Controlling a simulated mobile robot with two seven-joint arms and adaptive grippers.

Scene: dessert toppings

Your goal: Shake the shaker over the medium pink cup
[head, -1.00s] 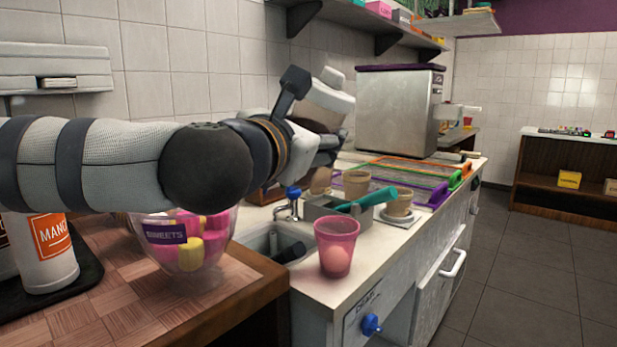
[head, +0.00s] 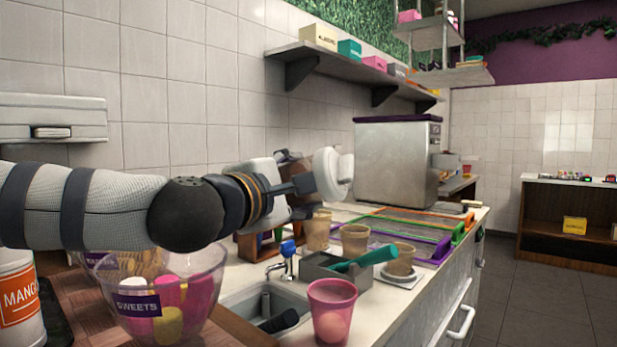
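The pink cup (head: 332,316) stands upright on the near part of the counter, right of the sink, with a round pinkish scoop inside. My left arm comes in from the left, and its gripper (head: 322,178) is above and behind the cup, well apart from it. I cannot tell whether its fingers are open or shut, or whether the white rounded part at its end is a held thing. No shaker can be made out clearly. My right gripper is not in view.
Several tan cups (head: 355,241) stand farther back, near a metal tray with a teal-handled scoop (head: 366,258). A sink with a blue-topped tap (head: 287,250) lies left of the pink cup. A glass bowl of sweets (head: 165,300) is at the near left.

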